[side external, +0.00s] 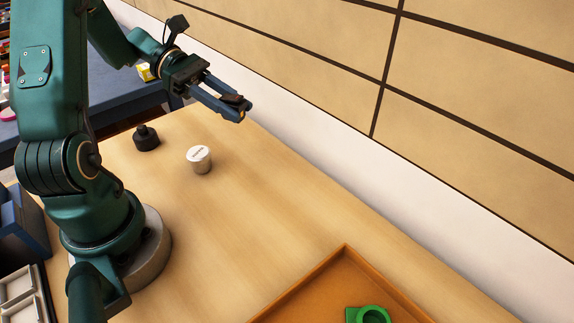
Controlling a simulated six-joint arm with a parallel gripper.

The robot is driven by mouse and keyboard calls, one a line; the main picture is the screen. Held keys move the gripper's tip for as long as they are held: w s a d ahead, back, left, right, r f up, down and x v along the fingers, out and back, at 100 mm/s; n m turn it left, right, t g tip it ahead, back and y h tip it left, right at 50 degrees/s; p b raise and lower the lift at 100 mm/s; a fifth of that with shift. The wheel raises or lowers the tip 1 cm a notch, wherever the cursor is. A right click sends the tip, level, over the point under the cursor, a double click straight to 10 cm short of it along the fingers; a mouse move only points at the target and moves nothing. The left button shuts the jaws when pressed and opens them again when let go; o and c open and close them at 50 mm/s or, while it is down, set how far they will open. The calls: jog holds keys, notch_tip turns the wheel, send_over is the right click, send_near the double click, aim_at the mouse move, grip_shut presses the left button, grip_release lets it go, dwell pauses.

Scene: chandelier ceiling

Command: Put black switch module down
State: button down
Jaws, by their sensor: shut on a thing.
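My gripper (236,108) is above the far part of the wooden table, near the wall, with its fingers pointing right and slightly down. It is shut on a small dark piece, the black switch module (235,100), which shows only partly between the fingertips. The module is held in the air, clear of the table. Its exact shape and tilt are hard to make out.
An orange tray (300,292) at the bottom right holds a green ring-shaped part (371,315). The table's middle is bare. A wall runs along the right.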

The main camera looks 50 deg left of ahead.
jog(key=shift+f, duration=0.4)
jog(key=shift+w+d+f, duration=0.1)
jog(key=shift+d+f, duration=0.2)
jog(key=shift+d, duration=0.05)
send_over(289, 189)
notch_tip(289, 189, down, 7)
jog(key=shift+r, duration=0.2)
jog(key=shift+f, duration=2)
jog(key=shift+f, duration=0.1)
jog(key=c, duration=0.6)
grip_release()
